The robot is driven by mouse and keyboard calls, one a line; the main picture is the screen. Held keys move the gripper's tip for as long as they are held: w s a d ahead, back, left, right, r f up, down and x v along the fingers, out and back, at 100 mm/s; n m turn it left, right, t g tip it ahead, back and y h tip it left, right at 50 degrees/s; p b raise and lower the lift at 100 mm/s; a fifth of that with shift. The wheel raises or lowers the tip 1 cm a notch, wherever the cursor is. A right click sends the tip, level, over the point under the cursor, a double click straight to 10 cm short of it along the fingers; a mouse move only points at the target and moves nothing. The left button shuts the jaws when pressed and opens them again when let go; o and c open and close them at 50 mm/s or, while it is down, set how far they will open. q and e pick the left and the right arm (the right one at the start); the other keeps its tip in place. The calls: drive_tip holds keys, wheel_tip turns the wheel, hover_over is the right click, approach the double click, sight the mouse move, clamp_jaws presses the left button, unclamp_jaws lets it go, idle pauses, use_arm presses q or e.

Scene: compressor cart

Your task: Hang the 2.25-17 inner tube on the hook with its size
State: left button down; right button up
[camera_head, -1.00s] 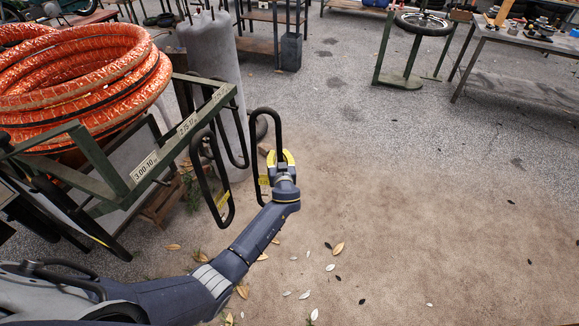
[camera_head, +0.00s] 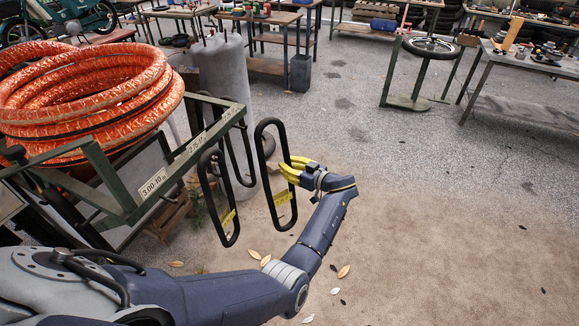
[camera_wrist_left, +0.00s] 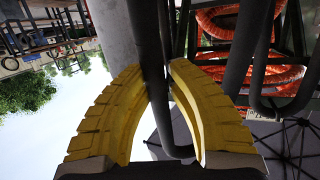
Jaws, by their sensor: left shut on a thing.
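My left gripper (camera_head: 288,166), with yellow fingers, is shut on a black inner tube (camera_head: 264,150), a long narrow loop with a yellow tag low on it. The tube hangs upright beside the right end of the green rack (camera_head: 181,160), apart from it in this view. In the left wrist view the tube (camera_wrist_left: 150,60) runs between the yellow fingers (camera_wrist_left: 155,75). A white label on the rack reads 3.00-10 (camera_head: 153,183). A second label (camera_head: 197,143) seems to read 2.75-17; a third (camera_head: 228,113) is too small to read. The tag's print is unreadable. My right gripper is out of view.
Another black tube with a yellow tag (camera_head: 208,200) hangs at the rack's front, and a further dark loop (camera_head: 248,160) hangs near its right end. Orange-wrapped tires (camera_head: 90,85) are piled on the rack. A grey cylinder (camera_head: 222,75) stands behind. The floor to the right is clear.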

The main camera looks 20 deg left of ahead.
use_arm(q)
drive_tip(key=a+f, duration=0.3)
drive_tip(key=a, duration=0.8)
idle(1.6)
drive_tip(key=shift+a+f, duration=0.1)
drive_tip(key=shift+f, duration=0.1)
idle(0.5)
